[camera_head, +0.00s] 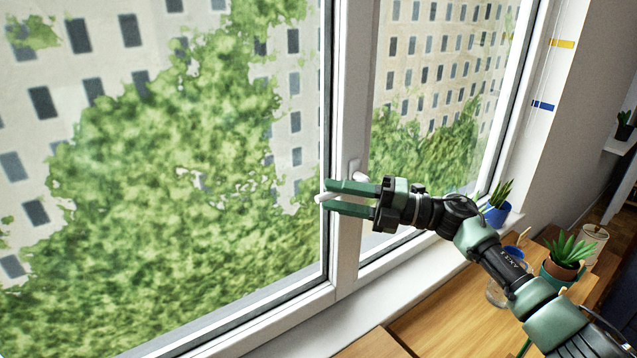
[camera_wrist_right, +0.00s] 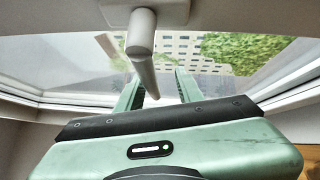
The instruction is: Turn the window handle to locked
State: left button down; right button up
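The white window handle (camera_head: 359,176) sits on the white upright frame between two panes. Its lever points sideways and a little down to the left in the head view, with its pale tip showing near the fingertips. My right gripper (camera_head: 336,196) is at the handle, with one green finger above the lever and one below. In the right wrist view the handle (camera_wrist_right: 144,65) runs between the two spread fingers of my right gripper (camera_wrist_right: 149,82), with gaps visible beside it. The gripper is open. My left gripper is out of view.
The white window frame (camera_head: 348,100) stands close behind the fingers. A wooden surface (camera_head: 430,322) lies below.

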aim_at(324, 194)
jog(key=a, duration=0.1)
jog(key=a+r+p, duration=0.1)
jog(key=shift+s+a+r, duration=0.1)
jog(key=shift+s+a, duration=0.25)
jog(key=shift+a, duration=0.55)
jog(key=shift+w+f, duration=0.3)
jog(key=shift+w, duration=0.05)
jog(key=shift+s+r, duration=0.1)
jog(key=shift+s, duration=0.05)
grip_shut()
